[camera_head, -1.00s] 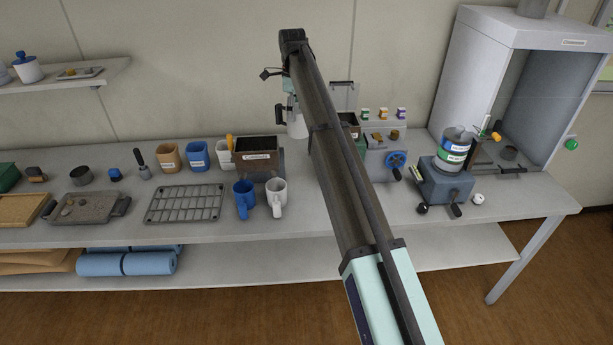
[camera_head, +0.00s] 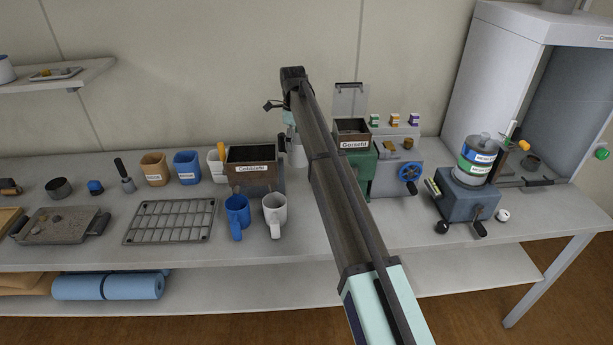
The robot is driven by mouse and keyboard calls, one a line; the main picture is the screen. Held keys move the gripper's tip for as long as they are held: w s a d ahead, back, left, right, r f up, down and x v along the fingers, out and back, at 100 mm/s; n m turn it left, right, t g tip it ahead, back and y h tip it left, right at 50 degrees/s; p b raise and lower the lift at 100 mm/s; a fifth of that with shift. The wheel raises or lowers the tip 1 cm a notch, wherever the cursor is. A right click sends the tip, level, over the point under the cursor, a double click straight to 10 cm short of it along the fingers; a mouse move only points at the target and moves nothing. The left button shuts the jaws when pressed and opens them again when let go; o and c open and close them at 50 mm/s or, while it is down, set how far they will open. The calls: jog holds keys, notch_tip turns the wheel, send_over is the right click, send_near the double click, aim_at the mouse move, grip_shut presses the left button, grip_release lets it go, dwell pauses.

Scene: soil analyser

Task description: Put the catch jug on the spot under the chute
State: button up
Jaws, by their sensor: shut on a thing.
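The catch jug (camera_head: 299,155) is a pale jug with a dark handle, partly hidden behind my arm. It is at the back of the bench, just right of the brown box labelled Collubleto. My gripper (camera_head: 290,124) is shut on the jug from above; its fingers are mostly hidden by my arm. I cannot tell whether the jug touches the bench. A green machine (camera_head: 361,169) with a brown hopper and raised lid stands to the right of my arm. No chute or spot under it can be made out.
The Collubleto box (camera_head: 250,172) stands close left of the jug. A blue mug (camera_head: 237,213) and a white mug (camera_head: 274,211) stand in front. The front bench strip is mostly clear.

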aim_at(301, 166)
notch_tip(301, 166, down, 8)
jog(key=shift+r+p, duration=0.1)
jog(key=shift+p, duration=0.85)
jog(key=s+d, duration=0.1)
jog(key=s+d+p, duration=0.1)
jog(key=s, duration=0.1)
jog(key=shift+s+d, duration=0.1)
jog(key=shift+s+d+f, duration=0.1)
jog(key=shift+s+f, duration=0.05)
jog(key=shift+f, duration=0.05)
jog(key=shift+s+d+f+p, duration=0.3)
jog(key=shift+s+d+p, duration=0.3)
jog(key=shift+s, duration=0.2)
jog(key=shift+s+d+f+p, duration=0.25)
jog(key=shift+s+d+p, duration=0.25)
jog(key=shift+s, duration=0.25)
jog(key=shift+f, duration=0.1)
